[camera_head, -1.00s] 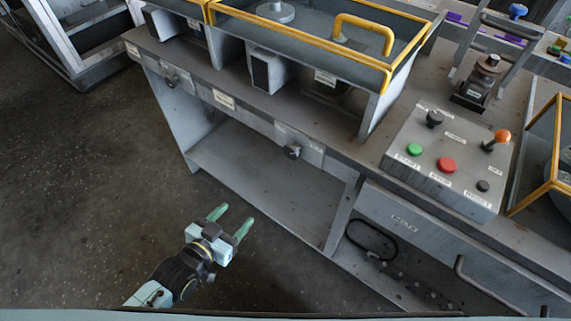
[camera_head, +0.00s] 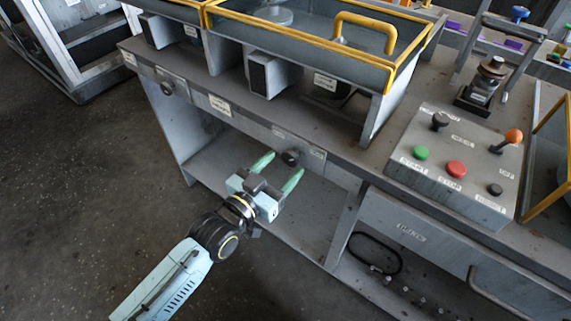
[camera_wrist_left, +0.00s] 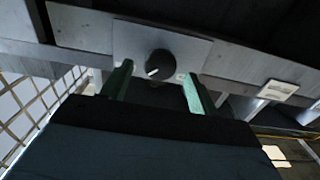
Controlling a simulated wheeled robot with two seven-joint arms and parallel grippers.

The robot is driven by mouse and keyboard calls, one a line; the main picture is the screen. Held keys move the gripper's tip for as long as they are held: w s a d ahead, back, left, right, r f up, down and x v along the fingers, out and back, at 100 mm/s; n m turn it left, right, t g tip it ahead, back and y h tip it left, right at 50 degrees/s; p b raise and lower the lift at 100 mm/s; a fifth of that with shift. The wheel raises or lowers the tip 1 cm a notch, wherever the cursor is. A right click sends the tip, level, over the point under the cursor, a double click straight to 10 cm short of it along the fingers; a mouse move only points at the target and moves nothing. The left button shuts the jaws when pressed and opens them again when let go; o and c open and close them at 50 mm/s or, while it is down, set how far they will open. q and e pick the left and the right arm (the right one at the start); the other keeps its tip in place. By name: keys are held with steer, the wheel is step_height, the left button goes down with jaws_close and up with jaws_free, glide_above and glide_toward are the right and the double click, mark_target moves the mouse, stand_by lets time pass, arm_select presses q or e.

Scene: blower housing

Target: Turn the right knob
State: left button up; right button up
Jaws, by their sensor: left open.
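The right knob (camera_head: 290,157) is a round black knob on a light plate on the front edge of the bench. In the left wrist view the knob (camera_wrist_left: 160,64) shows a white pointer mark aimed to the lower left. My left gripper (camera_head: 279,168) is open, with its two green fingers on either side of the knob's line. In the left wrist view the left gripper (camera_wrist_left: 158,85) has its fingertips below and beside the knob, and no contact shows. The left knob (camera_head: 167,88) sits farther left on the same front edge. My right gripper is not in view.
A control box (camera_head: 456,165) with green, red and black buttons and an orange-topped lever stands on the bench at the right. A yellow-framed enclosure (camera_head: 300,42) is on top. Below the front edge is an open shelf (camera_head: 225,160). The floor at left is clear.

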arm_select(q)
steer(key=shift+x, duration=1.15)
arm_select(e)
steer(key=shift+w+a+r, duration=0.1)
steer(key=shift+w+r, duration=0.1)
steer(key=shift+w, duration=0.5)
arm_select(q)
steer(key=c, duration=1)
steer(key=shift+o, duration=0.2)
steer(key=n+p, duration=0.2)
steer(key=n, duration=0.1)
steer(key=shift+n, duration=0.4)
steer(key=shift+n+p, duration=0.45)
steer(key=shift+n, duration=0.35)
steer(key=shift+n+p, duration=0.3)
steer(key=shift+n, duration=1.2)
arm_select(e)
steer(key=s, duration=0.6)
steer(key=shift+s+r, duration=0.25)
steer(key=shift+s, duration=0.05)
arm_select(q)
steer(key=shift+f, duration=0.1)
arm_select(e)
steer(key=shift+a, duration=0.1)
